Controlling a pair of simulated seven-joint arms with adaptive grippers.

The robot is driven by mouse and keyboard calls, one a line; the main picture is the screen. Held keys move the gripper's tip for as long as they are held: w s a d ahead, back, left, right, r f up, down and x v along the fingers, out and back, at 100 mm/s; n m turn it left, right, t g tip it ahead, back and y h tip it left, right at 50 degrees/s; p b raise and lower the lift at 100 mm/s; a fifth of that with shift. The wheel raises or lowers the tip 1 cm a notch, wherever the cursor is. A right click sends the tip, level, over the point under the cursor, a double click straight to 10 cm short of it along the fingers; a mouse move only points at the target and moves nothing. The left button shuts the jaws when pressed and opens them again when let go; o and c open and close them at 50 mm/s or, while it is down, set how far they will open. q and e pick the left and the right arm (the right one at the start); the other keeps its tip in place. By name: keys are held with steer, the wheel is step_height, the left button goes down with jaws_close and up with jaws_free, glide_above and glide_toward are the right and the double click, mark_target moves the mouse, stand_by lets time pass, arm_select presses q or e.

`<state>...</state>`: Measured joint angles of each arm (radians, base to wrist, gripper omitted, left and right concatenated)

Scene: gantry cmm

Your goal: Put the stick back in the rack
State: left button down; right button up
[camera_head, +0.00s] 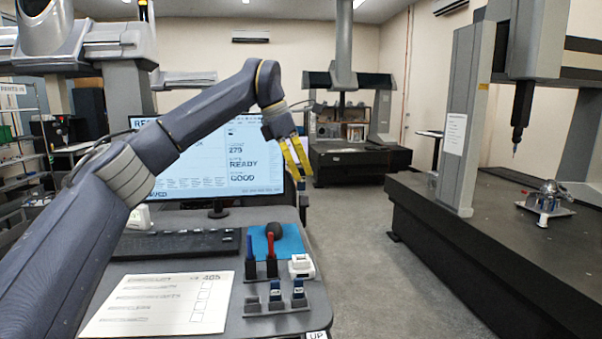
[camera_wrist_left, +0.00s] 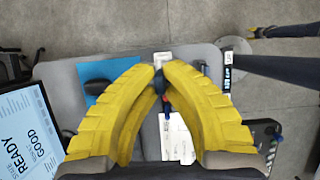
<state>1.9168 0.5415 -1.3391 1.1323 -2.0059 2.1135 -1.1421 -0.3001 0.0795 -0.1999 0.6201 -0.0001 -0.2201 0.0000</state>
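My left gripper (camera_head: 300,160) has yellow fingers and hangs above the far right part of the desk. In the left wrist view its fingertips (camera_wrist_left: 160,76) close in on a small dark blue piece, seemingly the stick (camera_wrist_left: 160,83); the fingers hide much of it. In the head view the stick cannot be made out. The rack (camera_head: 277,309) stands at the desk's front right edge. It holds two blue sticks in its middle and right places; its left place looks empty. Yellow fingers, seemingly my right gripper (camera_wrist_left: 284,31), show at the wrist view's top right; their opening is unclear.
Behind the rack stand a blue pen (camera_head: 250,247) and a red pen (camera_head: 270,246) in a holder, with a white device (camera_head: 301,266) beside them. A blue mat (camera_head: 291,240), mouse, keyboard (camera_head: 180,243), paper form (camera_head: 165,303) and monitor (camera_head: 255,160) occupy the desk.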

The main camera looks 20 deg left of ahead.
mark_target(301, 168)
arm_select(q)
steer(key=shift+r, duration=0.15)
steer(key=shift+r, duration=1.6)
steer(key=shift+f, duration=0.1)
